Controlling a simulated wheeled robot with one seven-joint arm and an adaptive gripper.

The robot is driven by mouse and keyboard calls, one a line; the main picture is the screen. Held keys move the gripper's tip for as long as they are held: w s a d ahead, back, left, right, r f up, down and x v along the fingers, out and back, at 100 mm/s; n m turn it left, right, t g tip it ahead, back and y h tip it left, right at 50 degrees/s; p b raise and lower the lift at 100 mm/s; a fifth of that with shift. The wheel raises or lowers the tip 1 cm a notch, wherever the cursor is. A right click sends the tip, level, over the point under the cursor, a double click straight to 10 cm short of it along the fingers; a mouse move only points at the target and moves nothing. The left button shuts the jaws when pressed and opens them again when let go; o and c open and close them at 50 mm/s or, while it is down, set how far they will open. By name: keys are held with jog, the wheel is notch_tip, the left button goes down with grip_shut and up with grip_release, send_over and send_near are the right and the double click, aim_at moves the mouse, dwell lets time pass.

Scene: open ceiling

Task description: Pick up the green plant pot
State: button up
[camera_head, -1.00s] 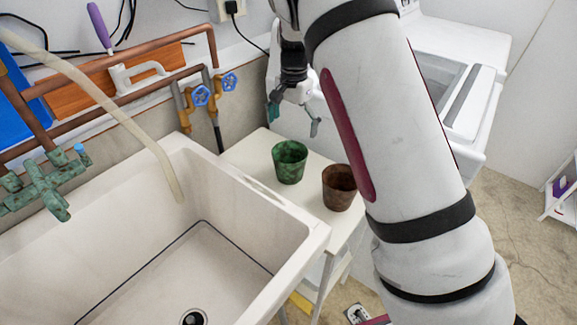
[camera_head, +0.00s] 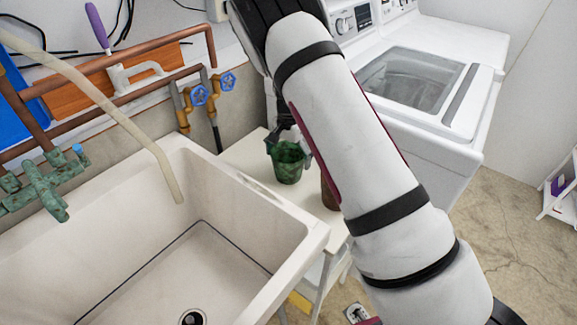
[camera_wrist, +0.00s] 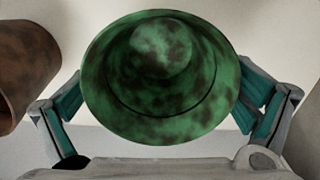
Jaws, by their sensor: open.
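The green plant pot (camera_head: 287,164) stands upright on the small white table beside the sink. It is mottled green with dark patches. In the wrist view I look down into the pot (camera_wrist: 160,75), and its round rim fills the middle. My gripper (camera_wrist: 158,122) is open, with one teal-padded finger on each side of the pot. I cannot tell whether the fingers touch it. In the head view my gripper (camera_head: 288,143) is at the pot's rim, partly hidden by my arm.
A brown pot (camera_head: 329,193) stands close to the right of the green one, mostly behind my arm; it shows at the left in the wrist view (camera_wrist: 22,70). The white table (camera_head: 243,155) holds both. A deep sink (camera_head: 285,225) is at left, a washer (camera_head: 420,100) behind right.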

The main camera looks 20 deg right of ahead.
jog(key=shift+f, duration=1.2)
jog(key=c, duration=1)
jog(key=shift+o, duration=0.2)
notch_tip(320, 180, up, 10)
jog(key=shift+r, duration=0.1)
jog(key=c, duration=0.5)
